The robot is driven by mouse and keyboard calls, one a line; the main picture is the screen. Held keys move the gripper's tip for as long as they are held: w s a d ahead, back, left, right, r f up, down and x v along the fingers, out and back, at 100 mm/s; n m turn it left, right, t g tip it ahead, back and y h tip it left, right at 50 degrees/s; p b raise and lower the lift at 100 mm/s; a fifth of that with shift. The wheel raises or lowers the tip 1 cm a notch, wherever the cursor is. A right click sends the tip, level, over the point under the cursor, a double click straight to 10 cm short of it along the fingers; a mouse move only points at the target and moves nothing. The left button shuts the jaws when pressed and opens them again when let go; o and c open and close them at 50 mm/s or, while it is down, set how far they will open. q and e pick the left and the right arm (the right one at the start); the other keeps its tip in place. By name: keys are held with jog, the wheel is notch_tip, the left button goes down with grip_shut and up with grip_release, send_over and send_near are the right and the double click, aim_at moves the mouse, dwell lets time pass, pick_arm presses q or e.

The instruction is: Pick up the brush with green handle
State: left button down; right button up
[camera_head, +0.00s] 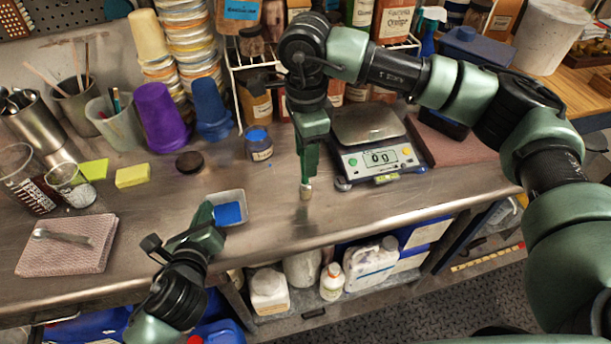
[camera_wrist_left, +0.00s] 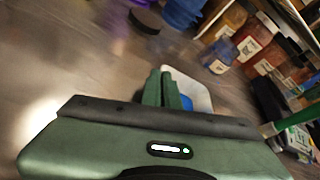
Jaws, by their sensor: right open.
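The green-handled brush (camera_head: 305,187) shows below my right gripper (camera_head: 308,171), bristle end down, near the front of the steel counter. Its pale ferrule and tan bristles are visible; the upper handle blends with the green fingers. The brush (camera_wrist_left: 292,122) also shows at the right of the left wrist view. My right gripper is open, with its fingers at the handle; I cannot tell whether they touch it.
A digital scale (camera_head: 380,157) stands right of the brush. A folded pink cloth (camera_head: 68,248) is at the left. The counter between tray and scale is mostly clear.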

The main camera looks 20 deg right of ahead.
aim_at(305, 191)
jog(key=shift+w+f, duration=0.2)
jog(key=shift+f, duration=2.9)
grip_shut()
